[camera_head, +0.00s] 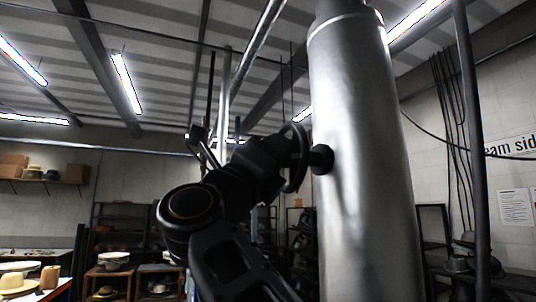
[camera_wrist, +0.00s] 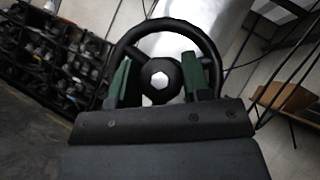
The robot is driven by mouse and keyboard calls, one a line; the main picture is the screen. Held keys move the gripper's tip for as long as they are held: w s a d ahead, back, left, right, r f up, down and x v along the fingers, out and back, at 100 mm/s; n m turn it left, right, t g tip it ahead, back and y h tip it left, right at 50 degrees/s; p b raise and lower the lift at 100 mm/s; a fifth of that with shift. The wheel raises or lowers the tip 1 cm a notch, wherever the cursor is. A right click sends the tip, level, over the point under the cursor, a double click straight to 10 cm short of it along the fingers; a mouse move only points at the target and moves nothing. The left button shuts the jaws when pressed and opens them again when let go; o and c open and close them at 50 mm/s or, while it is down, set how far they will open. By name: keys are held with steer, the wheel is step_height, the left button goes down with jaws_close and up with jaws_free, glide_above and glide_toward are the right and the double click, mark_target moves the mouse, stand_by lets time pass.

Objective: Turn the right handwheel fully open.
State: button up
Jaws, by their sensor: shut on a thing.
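A dark round handwheel (camera_wrist: 211,48) with a pale hexagonal nut at its hub fills the middle of the wrist view. In the head view the handwheel (camera_head: 301,140) shows nearly edge-on, at the left side of a large metal cylinder, joined to it by a short dark stem (camera_head: 321,158). My gripper (camera_wrist: 157,76) has its two green-padded fingers on either side of the hub, inside the rim, and is shut on the wheel. The exact contact is hidden. In the head view my gripper (camera_head: 285,152) is at the wheel, mostly hidden by my arm. I see only one handwheel.
The tall metal cylinder (camera_head: 360,180) stands close on the right of my arm. A dark vertical pipe (camera_head: 472,140) rises right of it. Shelves with hats (camera_head: 115,258) stand at the back left. A dark rack (camera_wrist: 50,50) shows left in the wrist view.

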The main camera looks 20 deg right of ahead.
stand_by(0.4)
steer(key=o, duration=0.7)
steer(key=shift+d, duration=0.2)
steer(key=shift+c, duration=0.2)
steer(key=shift+a, duration=0.1)
steer(key=shift+a, duration=0.1)
steer(key=shift+s+a+f+b, duration=0.15)
steer(key=shift+f+b, duration=0.15)
steer(key=b+v, duration=0.6)
steer(key=v, duration=0.7)
steer(key=shift+r, duration=0.15)
steer(key=shift+a, duration=0.15)
